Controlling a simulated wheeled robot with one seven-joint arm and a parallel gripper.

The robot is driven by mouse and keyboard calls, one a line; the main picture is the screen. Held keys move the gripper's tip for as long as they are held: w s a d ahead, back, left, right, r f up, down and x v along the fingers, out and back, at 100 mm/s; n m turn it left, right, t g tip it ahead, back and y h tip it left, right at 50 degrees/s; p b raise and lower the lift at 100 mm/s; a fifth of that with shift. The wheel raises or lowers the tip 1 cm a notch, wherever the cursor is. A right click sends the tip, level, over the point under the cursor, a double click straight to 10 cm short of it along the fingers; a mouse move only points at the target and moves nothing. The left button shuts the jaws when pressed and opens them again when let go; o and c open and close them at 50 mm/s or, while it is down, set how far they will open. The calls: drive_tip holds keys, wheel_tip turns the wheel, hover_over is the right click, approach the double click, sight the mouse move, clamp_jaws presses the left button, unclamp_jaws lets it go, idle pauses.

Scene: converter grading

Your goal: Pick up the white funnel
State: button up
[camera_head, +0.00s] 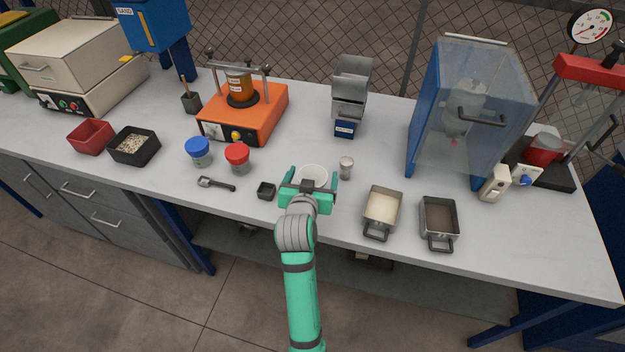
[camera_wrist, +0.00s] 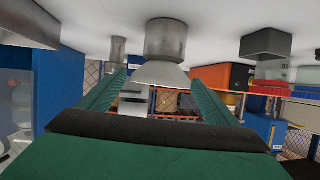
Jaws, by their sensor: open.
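The white funnel (camera_head: 313,173) is near the front edge of the bench, its round mouth facing up. In the wrist view, which is upside down, the funnel (camera_wrist: 163,72) looks greyish, with its flared mouth above a narrower cylindrical lower part. My gripper (camera_head: 309,181) is open, with one green finger on each side of the funnel in the head view. In the wrist view my gripper (camera_wrist: 157,82) also shows its fingers apart, with the funnel between or just beyond their tips. I cannot tell whether either finger touches it. Part of the funnel is hidden by my gripper.
A small metal cup (camera_head: 346,167) stands close on the right and a small dark square cup (camera_head: 266,191) on the left. Two handled metal pans (camera_head: 439,223) sit further right. Red-lidded (camera_head: 237,158) and blue-lidded (camera_head: 199,153) jars stand to the left. Bench behind the funnel is clear.

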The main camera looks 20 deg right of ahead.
sight(314, 170)
drive_tip(key=x, duration=0.4)
drive_tip(key=shift+w+f, duration=0.15)
drive_tip(key=shift+f, duration=0.05)
drive_tip(key=c, duration=1.1)
